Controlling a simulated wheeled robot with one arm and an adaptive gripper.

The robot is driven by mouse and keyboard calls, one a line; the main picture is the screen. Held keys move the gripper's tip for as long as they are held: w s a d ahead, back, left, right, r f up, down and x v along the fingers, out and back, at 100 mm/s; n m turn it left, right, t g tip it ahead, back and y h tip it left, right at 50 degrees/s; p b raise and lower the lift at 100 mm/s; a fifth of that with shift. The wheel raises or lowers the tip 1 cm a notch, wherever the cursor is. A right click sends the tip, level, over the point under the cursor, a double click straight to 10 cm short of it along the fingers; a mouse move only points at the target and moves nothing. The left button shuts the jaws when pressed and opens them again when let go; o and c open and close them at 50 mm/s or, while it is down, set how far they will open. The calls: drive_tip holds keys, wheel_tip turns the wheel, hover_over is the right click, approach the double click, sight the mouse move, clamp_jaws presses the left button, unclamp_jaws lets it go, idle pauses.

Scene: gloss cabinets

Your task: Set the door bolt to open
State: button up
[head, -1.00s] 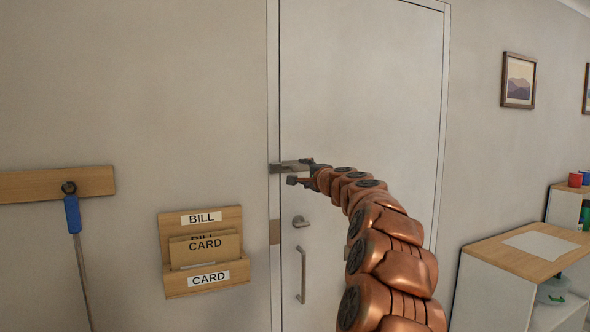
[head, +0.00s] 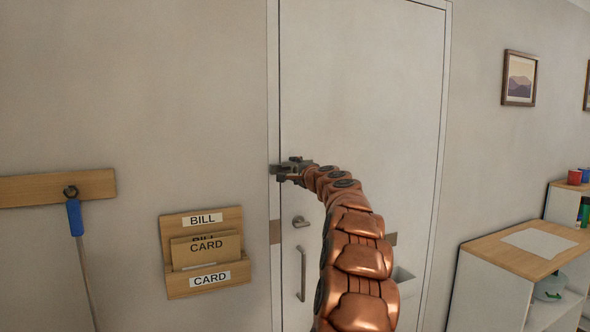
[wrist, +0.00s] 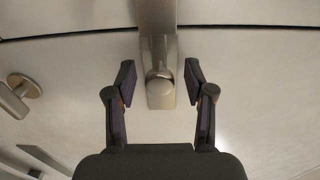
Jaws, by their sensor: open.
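The metal door bolt (head: 275,169) sits at the left edge of the white door (head: 365,90), above the lever handle, and my gripper hides much of it in the head view. In the wrist view the bolt (wrist: 157,30) is a metal strip crossing the dark gap line between door and frame, with a rounded knob (wrist: 160,86) at its near end. My gripper (head: 288,172) is open at the bolt. In the wrist view its fingertips (wrist: 160,78) stand on either side of the knob, with a visible gap on each side.
A lever handle (head: 300,222) and a pull bar (head: 302,275) are on the door below the bolt. A wooden card holder (head: 207,282) and a blue-handled tool (head: 74,217) hang on the left wall. A shelf unit (head: 490,290) stands at the right.

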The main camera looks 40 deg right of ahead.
clamp_jaws()
idle(0.5)
